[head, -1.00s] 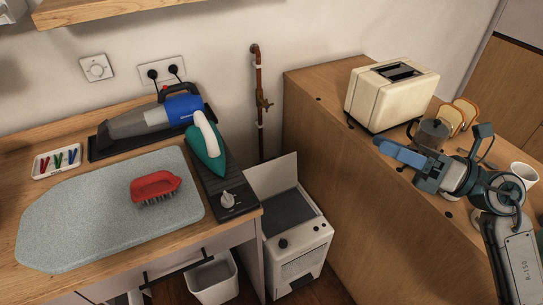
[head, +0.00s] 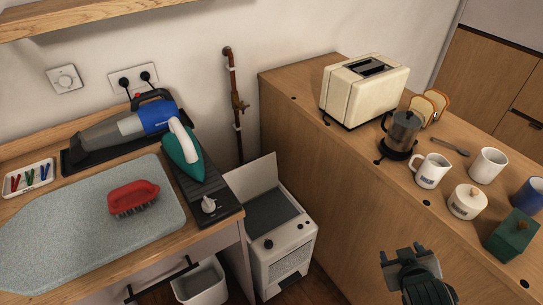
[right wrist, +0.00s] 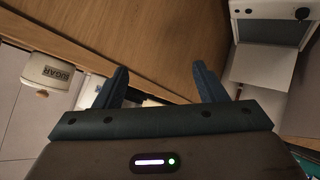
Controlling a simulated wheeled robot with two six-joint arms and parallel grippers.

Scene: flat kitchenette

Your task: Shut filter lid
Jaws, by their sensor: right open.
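A white floor unit (head: 285,255) stands between the two counters. Its pale flat lid (head: 250,180) is raised, standing up at the back edge, and its dark top is uncovered. In the right wrist view the unit (right wrist: 272,24) is at the top right and its lid (right wrist: 262,68) sticks out below it. My right gripper (head: 404,256) is open and empty in front of the right counter, to the right of the unit and apart from it. Its two fingers (right wrist: 160,85) are spread in the right wrist view. My left gripper is not in view.
The right counter (head: 300,97) holds a toaster (head: 365,90), a coffee press (head: 402,132), mugs and a sugar pot (head: 467,201). A copper pipe (head: 233,95) runs behind the unit. A bin (head: 200,284) stands at its left, below the left counter.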

